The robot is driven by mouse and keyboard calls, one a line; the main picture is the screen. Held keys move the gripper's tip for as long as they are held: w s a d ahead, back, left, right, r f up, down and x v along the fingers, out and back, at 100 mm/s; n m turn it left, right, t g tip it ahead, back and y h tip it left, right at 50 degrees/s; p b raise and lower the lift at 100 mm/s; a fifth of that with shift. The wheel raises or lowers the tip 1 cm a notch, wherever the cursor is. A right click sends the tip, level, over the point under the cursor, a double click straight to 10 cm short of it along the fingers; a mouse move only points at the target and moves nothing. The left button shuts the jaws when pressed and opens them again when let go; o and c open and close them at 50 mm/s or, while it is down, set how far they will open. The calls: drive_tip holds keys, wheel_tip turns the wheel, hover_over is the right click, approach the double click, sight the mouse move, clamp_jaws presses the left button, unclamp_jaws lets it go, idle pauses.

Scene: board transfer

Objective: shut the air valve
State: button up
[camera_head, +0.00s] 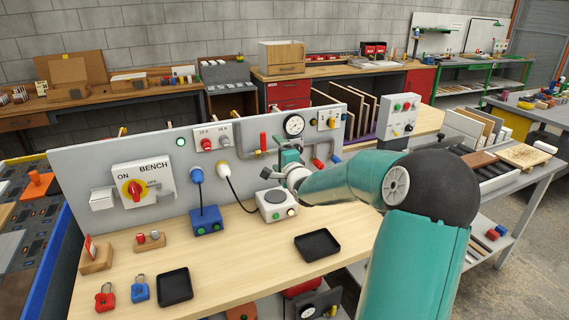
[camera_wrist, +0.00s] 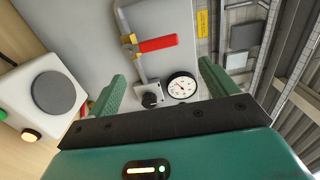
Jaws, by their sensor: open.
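The air valve has a red lever (camera_head: 263,143) on a grey pipe on the upright panel. In the wrist view the red lever (camera_wrist: 158,44) extends from a brass valve body (camera_wrist: 129,45) and lies crosswise to the pipe (camera_wrist: 142,72). In the head view the lever points up. My gripper (camera_head: 290,157) is in front of the panel, to the right of the lever. In the wrist view its two green fingers (camera_wrist: 161,70) are spread apart with nothing between them. The lever is beyond the fingertips and apart from them.
A pressure gauge (camera_head: 294,125) is on the panel right of the lever; a black knob (camera_wrist: 152,99) is beside it in the wrist view. Below my gripper a white box with a round plate (camera_head: 276,204) stands on the bench. Two black trays (camera_head: 317,245) lie in front.

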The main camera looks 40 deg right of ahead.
drive_tip(key=v, duration=0.5)
drive_tip(key=shift+s, duration=0.25)
drive_tip(key=s+a+n+g, duration=0.3)
drive_tip(key=a+n, duration=0.2)
drive_tip(key=a, duration=0.4)
drive_tip(key=s+a+n+g, duration=0.25)
drive_tip(key=a+n, duration=0.25)
drive_tip(key=a, duration=0.4)
drive_tip(key=s+a+n+g+y, duration=0.2)
drive_tip(key=s+a+n, duration=0.3)
drive_tip(key=s, duration=0.6)
drive_tip(key=s+a+n+g+y, duration=0.2)
drive_tip(key=s+a+n+g, duration=0.2)
drive_tip(key=s+a, duration=0.6)
drive_tip(key=shift+s+a+f+n+y, duration=0.15)
drive_tip(key=shift+s+f+n+y, duration=0.2)
drive_tip(key=shift+s+n, duration=0.55)
